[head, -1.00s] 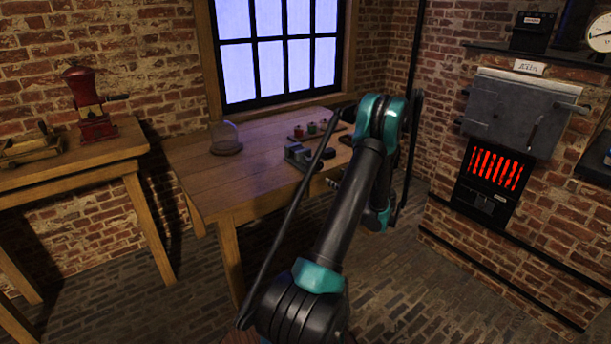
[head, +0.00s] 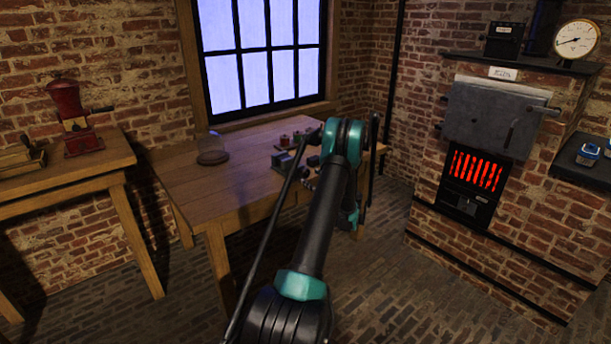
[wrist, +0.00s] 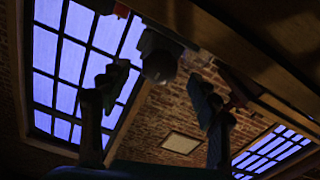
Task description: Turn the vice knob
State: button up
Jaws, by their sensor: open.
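The vice (head: 283,163) is a small grey block-shaped tool on the wooden table, partly hidden behind my arm in the head view. In the dim wrist view, a grey rounded piece that looks like the vice knob (wrist: 159,66) hangs below a dark body at the table edge. My gripper (wrist: 156,80) is open, with one finger to the left and one to the right of this piece in the picture. I cannot tell how far it is from the knob or whether it touches.
The wooden table (head: 190,190) also holds a glass dome (head: 212,152) and small red items (head: 284,140). A kiln (head: 490,125) stands at the right. A red grinder (head: 77,120) stands on a side table at the left. The brick floor between table and kiln is clear.

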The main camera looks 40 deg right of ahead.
aim_at(307, 175)
jog(key=shift+w+a, duration=0.2)
jog(key=shift+w, duration=2.25)
jog(key=c, duration=1.2)
jog(key=shift+o, duration=0.2)
jog(key=shift+m, duration=0.3)
